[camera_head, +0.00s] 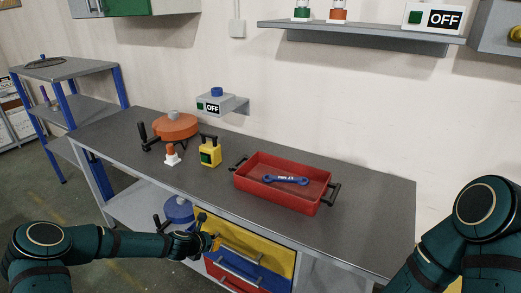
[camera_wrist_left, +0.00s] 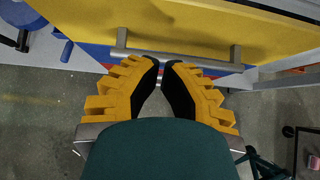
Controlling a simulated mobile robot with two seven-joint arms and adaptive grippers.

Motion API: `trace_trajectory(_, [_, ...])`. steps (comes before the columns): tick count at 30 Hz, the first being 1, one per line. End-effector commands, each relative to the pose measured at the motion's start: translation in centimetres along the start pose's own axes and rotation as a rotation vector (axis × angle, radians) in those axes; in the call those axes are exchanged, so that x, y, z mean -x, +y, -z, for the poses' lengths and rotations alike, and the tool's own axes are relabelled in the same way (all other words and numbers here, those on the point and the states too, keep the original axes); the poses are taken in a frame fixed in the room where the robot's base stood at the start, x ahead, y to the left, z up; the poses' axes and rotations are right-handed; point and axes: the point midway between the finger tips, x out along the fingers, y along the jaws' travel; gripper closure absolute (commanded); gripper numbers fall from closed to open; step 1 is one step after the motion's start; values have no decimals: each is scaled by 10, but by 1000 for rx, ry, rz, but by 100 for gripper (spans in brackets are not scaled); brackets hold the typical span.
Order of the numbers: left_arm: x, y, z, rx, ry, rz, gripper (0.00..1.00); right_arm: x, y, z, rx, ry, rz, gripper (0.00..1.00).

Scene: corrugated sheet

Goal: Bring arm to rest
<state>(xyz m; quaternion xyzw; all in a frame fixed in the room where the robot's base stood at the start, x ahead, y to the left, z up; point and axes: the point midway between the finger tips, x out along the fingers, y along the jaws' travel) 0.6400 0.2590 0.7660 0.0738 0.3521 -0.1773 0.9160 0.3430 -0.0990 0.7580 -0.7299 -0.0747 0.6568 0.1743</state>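My left arm reaches in from the left in the head view, and its gripper (camera_head: 212,242) is in front of the yellow drawer (camera_head: 268,258) under the workbench. In the left wrist view the gripper (camera_wrist_left: 163,66) has its two dark fingertips close together, with nothing visible between them. The metal drawer handle (camera_wrist_left: 180,55) runs crosswise just beyond the tips; I cannot tell whether they touch it. My right arm (camera_head: 470,225) shows at the right edge of the head view, with its gripper out of view.
The workbench (camera_head: 350,210) carries a red tray (camera_head: 262,199) with a blue wrench (camera_head: 285,180), a yellow device (camera_head: 210,152) and an orange round item (camera_head: 176,126). A blue round item (camera_head: 178,209) sits on the lower shelf, near my left gripper. A wall shelf (camera_head: 360,32) hangs above.

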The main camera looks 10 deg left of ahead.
Motion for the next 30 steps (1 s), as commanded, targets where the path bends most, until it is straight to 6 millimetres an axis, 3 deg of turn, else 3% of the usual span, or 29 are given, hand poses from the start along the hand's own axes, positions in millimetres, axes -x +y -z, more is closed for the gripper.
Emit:
trace_trajectory(4, [0, -45, 5, -229, 32, 70, 100, 0, 0, 0, 0, 0, 0, 53])
trace_trajectory(8, [11, -117, 27, -676, 71, 201, 100, 0, 0, 0, 0, 0, 0, 53])
trace_trajectory(12, [41, -182, 63, -1212, 77, 370, 100, 0, 0, 0, 0, 0, 0, 53])
trace_trajectory(15, [70, -216, 90, -1576, 51, 496, 100, 0, 0, 0, 0, 0, 0, 53])
trace_trajectory(22, [132, -252, 135, -2187, -65, 733, 100, 0, 0, 0, 0, 0, 0, 53])
trace_trajectory(25, [147, -257, 144, -2318, -104, 788, 100, 0, 0, 0, 0, 0, 0, 53])
trace_trajectory(30, [156, -259, 149, -2390, -130, 819, 100, 0, 0, 0, 0, 0, 0, 53])
